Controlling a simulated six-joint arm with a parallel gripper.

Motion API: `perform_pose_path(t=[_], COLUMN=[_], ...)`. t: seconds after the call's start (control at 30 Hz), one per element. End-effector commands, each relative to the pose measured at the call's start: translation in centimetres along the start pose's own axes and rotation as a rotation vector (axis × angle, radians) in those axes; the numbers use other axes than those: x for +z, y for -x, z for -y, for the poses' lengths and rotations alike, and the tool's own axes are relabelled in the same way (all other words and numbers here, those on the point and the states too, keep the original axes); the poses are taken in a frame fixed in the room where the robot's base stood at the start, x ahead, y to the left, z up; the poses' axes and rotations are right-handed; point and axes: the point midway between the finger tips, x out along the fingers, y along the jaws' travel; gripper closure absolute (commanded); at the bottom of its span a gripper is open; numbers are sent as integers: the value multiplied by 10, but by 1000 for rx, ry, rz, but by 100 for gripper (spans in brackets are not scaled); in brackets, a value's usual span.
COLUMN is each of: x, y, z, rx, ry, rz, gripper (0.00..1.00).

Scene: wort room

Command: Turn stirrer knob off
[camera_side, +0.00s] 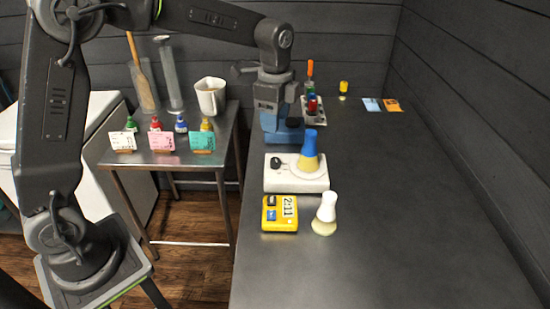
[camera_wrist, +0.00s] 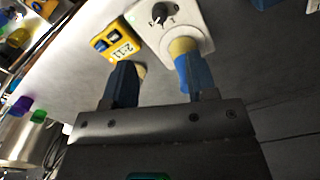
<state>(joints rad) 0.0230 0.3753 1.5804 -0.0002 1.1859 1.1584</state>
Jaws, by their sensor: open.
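The white stirrer (camera_side: 296,184) stands on the dark bench, and its black knob (camera_side: 275,162) is at the left of its top. The knob also shows at the top of the wrist view (camera_wrist: 160,13), with its pointer setting unclear. A flask with a blue upper part and yellow lower part (camera_side: 309,152) stands on the stirrer plate. In the wrist view its yellow part (camera_wrist: 181,46) shows beyond the right finger. My gripper (camera_side: 283,137) is behind the stirrer, apart from the knob. Its blue fingers are open and empty in the wrist view (camera_wrist: 157,64).
A yellow timer (camera_side: 279,214) reading 2:11 and a white-topped flask (camera_side: 325,214) stand before the stirrer. A rack (camera_side: 314,115) with tools is behind my gripper. A side table (camera_side: 165,158) holds bottles, cards and a jug (camera_side: 210,97). The bench's right side is clear.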

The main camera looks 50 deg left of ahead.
Motion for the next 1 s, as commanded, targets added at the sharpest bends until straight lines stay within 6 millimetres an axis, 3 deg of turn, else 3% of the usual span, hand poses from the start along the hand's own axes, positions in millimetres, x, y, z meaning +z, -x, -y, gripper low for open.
perform_pose_path(t=[0.5, 0.7, 1.0], x=[1, 0, 0], y=[-100, -119, -122], z=[-1, -1, -1], rx=[4, 1, -1], ry=[3, 3, 3], rz=[0, -1, -2], gripper=[48, 48, 48])
